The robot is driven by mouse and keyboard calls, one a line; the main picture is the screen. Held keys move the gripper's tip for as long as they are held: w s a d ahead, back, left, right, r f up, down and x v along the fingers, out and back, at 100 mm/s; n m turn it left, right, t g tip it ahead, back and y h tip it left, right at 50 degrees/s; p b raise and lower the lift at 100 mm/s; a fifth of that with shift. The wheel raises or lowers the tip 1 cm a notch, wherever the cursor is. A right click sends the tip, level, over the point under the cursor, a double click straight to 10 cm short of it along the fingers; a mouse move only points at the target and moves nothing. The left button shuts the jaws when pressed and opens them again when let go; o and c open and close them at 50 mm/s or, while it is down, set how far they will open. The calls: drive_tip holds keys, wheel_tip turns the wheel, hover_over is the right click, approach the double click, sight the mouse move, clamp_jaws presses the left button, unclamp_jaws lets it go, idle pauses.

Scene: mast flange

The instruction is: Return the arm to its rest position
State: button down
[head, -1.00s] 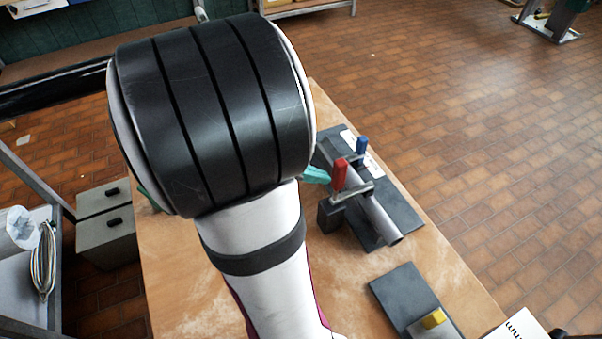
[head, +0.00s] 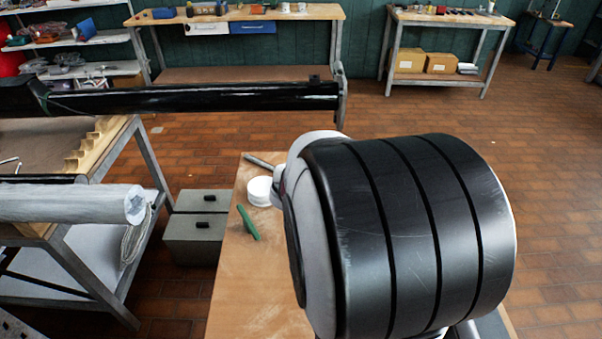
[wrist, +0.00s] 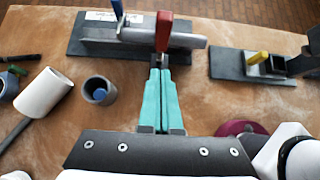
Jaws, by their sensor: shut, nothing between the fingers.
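My gripper (wrist: 160,74) shows in the wrist view with its two teal fingers together and nothing between them. Beyond its tips is a red clamp handle (wrist: 163,32); whether they touch cannot be told. That handle belongs to a grey fixture (wrist: 88,48) holding a grey tube, with a blue handle (wrist: 118,10) to its left. In the head view my large black-banded arm joint fills the right centre and hides most of the workbench (head: 262,310). My gripper is hidden there.
A second fixture with a yellow handle (wrist: 258,57) stands at right. In the head view, a black pole (head: 200,98) crosses behind; grey boxes (head: 195,238) stand beside the bench.

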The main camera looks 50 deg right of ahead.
drive_tip(key=v, duration=0.8)
drive_tip(key=s+a+f+m+t+y, duration=0.1)
drive_tip(key=a+f+m+t+y, duration=0.1)
drive_tip(key=a+m, duration=0.5)
drive_tip(key=a+f+m+t+y, duration=0.3)
drive_tip(key=a+m+y, duration=0.3)
drive_tip(key=a, duration=1.3)
drive_tip(key=shift+s+m+t, duration=0.35)
drive_tip(key=shift+m+t, duration=0.25)
drive_tip(key=shift+m, duration=0.2)
